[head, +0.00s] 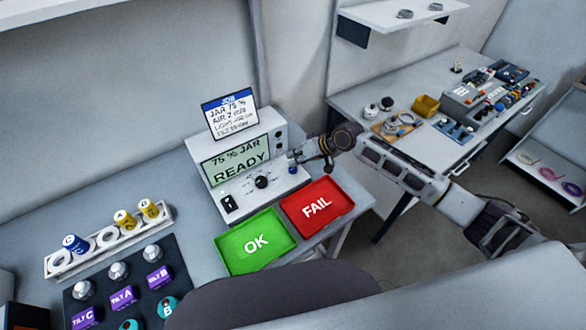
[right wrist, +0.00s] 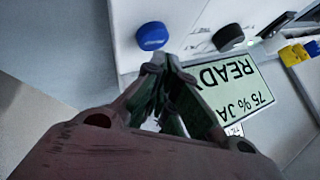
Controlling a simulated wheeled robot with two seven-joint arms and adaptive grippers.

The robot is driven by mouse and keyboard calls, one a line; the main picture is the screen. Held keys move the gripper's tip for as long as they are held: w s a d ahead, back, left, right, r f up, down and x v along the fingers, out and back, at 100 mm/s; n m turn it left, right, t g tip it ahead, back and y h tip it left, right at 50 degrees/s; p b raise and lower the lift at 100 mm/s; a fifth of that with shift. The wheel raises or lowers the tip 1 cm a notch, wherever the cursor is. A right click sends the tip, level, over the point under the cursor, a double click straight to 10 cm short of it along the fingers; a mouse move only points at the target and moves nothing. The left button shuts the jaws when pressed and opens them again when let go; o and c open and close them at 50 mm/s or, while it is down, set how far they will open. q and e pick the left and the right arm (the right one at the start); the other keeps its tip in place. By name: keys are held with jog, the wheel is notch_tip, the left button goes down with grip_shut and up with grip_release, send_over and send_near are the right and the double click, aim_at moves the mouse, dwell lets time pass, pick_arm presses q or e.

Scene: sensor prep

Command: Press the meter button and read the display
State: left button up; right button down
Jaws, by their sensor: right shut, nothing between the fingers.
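The meter (head: 283,131) is a white box on the left bench. Its green display (head: 236,159) reads "75 % JAR" and "READY"; the display also shows upside down in the right wrist view (right wrist: 240,90). A blue button (right wrist: 152,36) and a black knob (right wrist: 228,37) sit on its front ledge. In the head view the knob (head: 261,182) is plain, while the blue button (head: 293,169) is small beside my gripper. My right gripper (head: 293,157) is shut and empty, its tips close to the blue button; contact cannot be told. My left gripper is not in view.
A job card (head: 230,112) stands on the meter. A green OK tray (head: 256,243) and a red FAIL tray (head: 318,204) lie in front. A rack (head: 107,242) of jars and a dark tray (head: 92,301) are at left. A cluttered second bench (head: 432,147) stands at right.

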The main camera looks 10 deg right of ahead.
jog(key=shift+f, duration=0.85)
dwell(1.3)
jog(key=shift+r, duration=0.15)
jog(key=shift+r+p, duration=0.8)
jog(key=shift+p, duration=0.15)
jog(key=shift+r+p, duration=1.2)
jog(key=shift+r, duration=0.05)
jog(key=shift+r+p, duration=0.8)
jog(key=shift+r, duration=0.45)
